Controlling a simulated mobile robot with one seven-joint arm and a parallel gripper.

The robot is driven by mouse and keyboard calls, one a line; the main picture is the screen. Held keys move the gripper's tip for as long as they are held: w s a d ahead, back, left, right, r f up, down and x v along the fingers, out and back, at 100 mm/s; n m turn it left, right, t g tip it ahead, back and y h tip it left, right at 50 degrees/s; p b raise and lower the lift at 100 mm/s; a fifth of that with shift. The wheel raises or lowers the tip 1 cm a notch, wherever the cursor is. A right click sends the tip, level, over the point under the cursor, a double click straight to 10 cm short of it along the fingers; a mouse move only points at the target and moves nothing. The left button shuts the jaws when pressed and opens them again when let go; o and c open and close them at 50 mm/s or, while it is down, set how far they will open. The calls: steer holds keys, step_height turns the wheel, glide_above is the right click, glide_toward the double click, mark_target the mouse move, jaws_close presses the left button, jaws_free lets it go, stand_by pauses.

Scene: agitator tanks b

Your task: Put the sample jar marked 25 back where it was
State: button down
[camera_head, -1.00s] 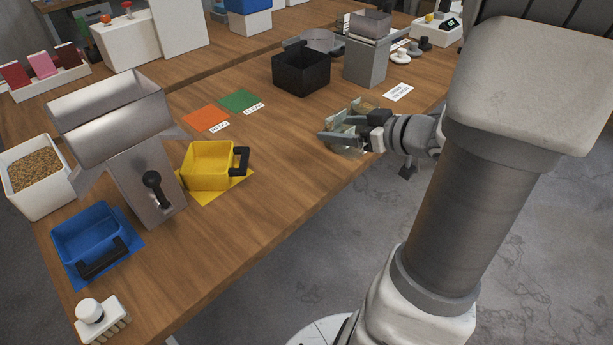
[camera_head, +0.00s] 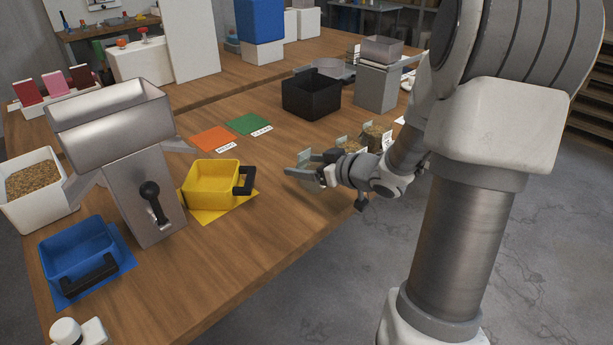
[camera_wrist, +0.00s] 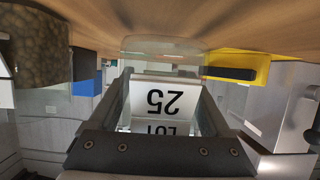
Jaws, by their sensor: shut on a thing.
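My gripper (camera_head: 304,172) is over the near right part of the table, to the right of the yellow bin. It is shut on a clear glass jar (camera_wrist: 160,50), with one finger on each side. The jar's white label, upside down in the wrist view, reads "LOT 25" (camera_wrist: 158,100). In the head view the fingers and wrist hide most of the jar. I cannot tell whether its base touches the table. Two other labelled jars stand behind my gripper, one (camera_head: 350,145) partly hidden and one (camera_head: 374,134) farther right. A jar with brown grainy contents (camera_wrist: 38,45) shows in the wrist view.
The yellow bin (camera_head: 212,185) with a black handle sits left of my gripper. Orange (camera_head: 213,139) and green (camera_head: 248,124) mats and a black bin (camera_head: 311,97) lie farther back. A metal hopper (camera_head: 140,190) and blue bin (camera_head: 80,252) stand left. Bare wood lies in front of the mats.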

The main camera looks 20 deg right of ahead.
steer(key=shift+f, duration=0.8)
steer(key=shift+f, duration=0.1)
jaws_free()
steer(key=shift+f, duration=0.1)
steer(key=shift+r, duration=0.3)
steer(key=p+v, duration=0.4)
steer(key=v, duration=0.6)
steer(key=shift+s+d+r, duration=0.1)
steer(key=shift+s, duration=0.2)
steer(key=shift+s+d+r, duration=0.15)
steer(key=shift+s+d, duration=0.05)
steer(key=shift+s, duration=0.4)
